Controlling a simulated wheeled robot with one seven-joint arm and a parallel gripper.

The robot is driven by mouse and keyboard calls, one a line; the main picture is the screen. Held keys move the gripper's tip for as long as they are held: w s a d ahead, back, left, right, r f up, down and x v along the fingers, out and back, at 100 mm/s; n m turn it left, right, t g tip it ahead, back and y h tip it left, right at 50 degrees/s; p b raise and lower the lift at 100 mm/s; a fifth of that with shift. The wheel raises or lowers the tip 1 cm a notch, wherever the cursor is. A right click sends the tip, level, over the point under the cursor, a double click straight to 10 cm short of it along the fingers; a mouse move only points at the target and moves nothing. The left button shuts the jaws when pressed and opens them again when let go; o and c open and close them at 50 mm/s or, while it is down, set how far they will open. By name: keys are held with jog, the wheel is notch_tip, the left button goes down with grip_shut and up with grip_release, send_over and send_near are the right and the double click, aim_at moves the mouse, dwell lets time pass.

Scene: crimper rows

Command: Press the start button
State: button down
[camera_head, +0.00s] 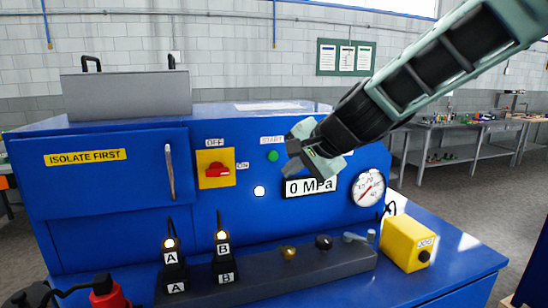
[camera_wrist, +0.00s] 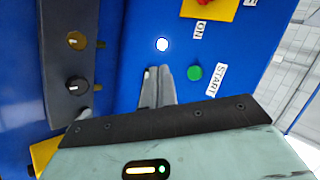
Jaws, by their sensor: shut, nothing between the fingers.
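The green start button (camera_head: 273,156) sits on the blue front panel under a START label (camera_head: 271,140). In the wrist view the green button (camera_wrist: 194,73) lies just right of my fingertips, with its START label (camera_wrist: 215,80) beside it. My gripper (camera_head: 292,154) is in front of the panel, to the right of the button in the head view. In the wrist view its fingers (camera_wrist: 158,72) are together and empty. The fingertips appear apart from the button; their distance from the panel is hard to tell.
A red switch on a yellow plate (camera_head: 215,169) is left of the button. A white lamp (camera_head: 259,191), a 0 MPa display (camera_head: 310,187) and a gauge (camera_head: 368,188) are nearby. A grey ledge with knobs (camera_head: 225,290) and a yellow box (camera_head: 406,243) stand below.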

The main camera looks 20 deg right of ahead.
aim_at(272, 162)
jog(key=shift+w+p, duration=0.3)
jog(key=shift+w, duration=3.1)
jog(key=shift+w, duration=0.15)
jog(key=shift+w, duration=0.25)
jog(key=shift+w, duration=0.5)
jog(key=shift+s, duration=0.9)
jog(key=shift+s+b, duration=0.6)
jog(key=shift+s, duration=1.9)
